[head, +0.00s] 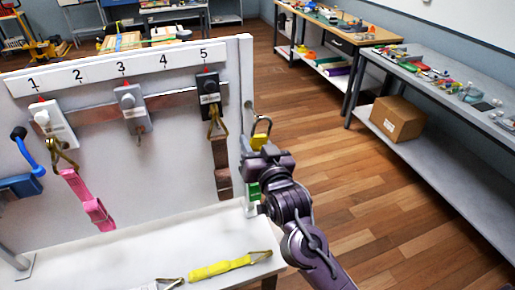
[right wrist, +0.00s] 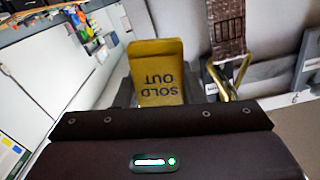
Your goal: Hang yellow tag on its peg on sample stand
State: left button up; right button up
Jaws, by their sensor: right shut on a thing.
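The yellow tag (head: 260,141) is held upright in my right gripper (head: 264,153), with a dark loop above it. In the right wrist view the tag (right wrist: 157,72) reads "SOLD OUT" upside down, between the fingers. The sample stand (head: 185,165) is a pale upright panel with numbers 1 to 5 along its top. A small peg (head: 249,104) sticks out at the panel's right edge. The tag is just right of that edge and lower than the peg, apart from it. My left gripper is not in view.
A pink strap (head: 85,198) and a brown strap (head: 221,165) hang on the panel. A yellow strap (head: 222,268) lies on the stand's white shelf (head: 130,245). A grey bench (head: 430,73) with a cardboard box (head: 397,119) stands right; the floor between is clear.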

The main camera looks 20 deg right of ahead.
jog(key=shift+w+a+f+b, duration=0.1)
jog(key=shift+w+f+b, duration=0.25)
jog(key=shift+w, duration=0.75)
jog(key=shift+w+d+f+b, duration=0.1)
jog(key=shift+w+f+b, duration=0.2)
jog(key=shift+w, duration=0.75)
jog(key=shift+w+a+f+b, duration=0.15)
jog(key=shift+w+b, duration=0.25)
jog(key=shift+w, duration=0.7)
jog(key=o, duration=1.1)
jog(key=shift+c, duration=0.2)
jog(key=shift+f, duration=0.1)
